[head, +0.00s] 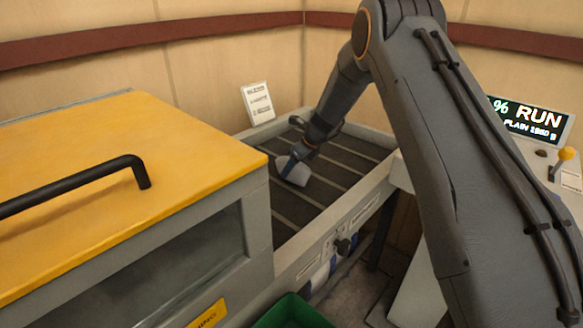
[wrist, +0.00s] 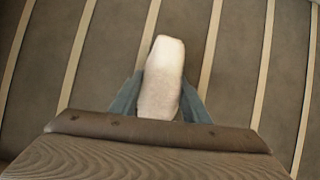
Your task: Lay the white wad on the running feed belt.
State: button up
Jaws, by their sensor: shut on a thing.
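The white wad (wrist: 162,80) is a pale, rounded block between the two bluish fingers of my gripper (wrist: 160,98) in the wrist view. In the head view the wad (head: 292,170) shows at the end of my arm, with my gripper (head: 298,155) shut on it. The feed belt (head: 335,165) is dark grey with pale cross slats, and it fills the background of the wrist view (wrist: 110,60). The wad is over the belt, low down. I cannot tell whether it touches the surface.
A yellow-lidded machine (head: 130,180) with a black handle (head: 80,185) stands at the left, beside the belt. A white card (head: 257,103) stands behind the belt. A display (head: 530,118) reads RUN at the right, near a yellow-knobbed lever (head: 564,158). A green bin (head: 290,312) is below.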

jog(key=shift+f+b, duration=0.3)
jog(key=shift+f, duration=0.25)
jog(key=o, duration=1.1)
jog(key=shift+o, duration=0.2)
jog(key=shift+r, duration=0.25)
jog(key=b+v, duration=0.2)
jog(key=v, duration=1.1)
jog(key=s+d+f+n+g+h, duration=0.1)
jog(key=s+d+n, duration=0.2)
jog(key=s+n, duration=0.5)
jog(key=s+d+n+g+h, duration=0.1)
jog(key=s+d+n, duration=0.3)
jog(key=s+n, duration=0.5)
jog(key=s+d+f+n+g+h, duration=0.1)
jog(key=s+d+n, duration=0.3)
jog(key=s, duration=1.8)
jog(key=n+h, duration=0.1)
jog(key=n, duration=0.4)
jog(key=shift+s+d+f+h, duration=0.15)
jog(key=shift+s+f+h, duration=0.15)
jog(key=shift+f+h, duration=0.1)
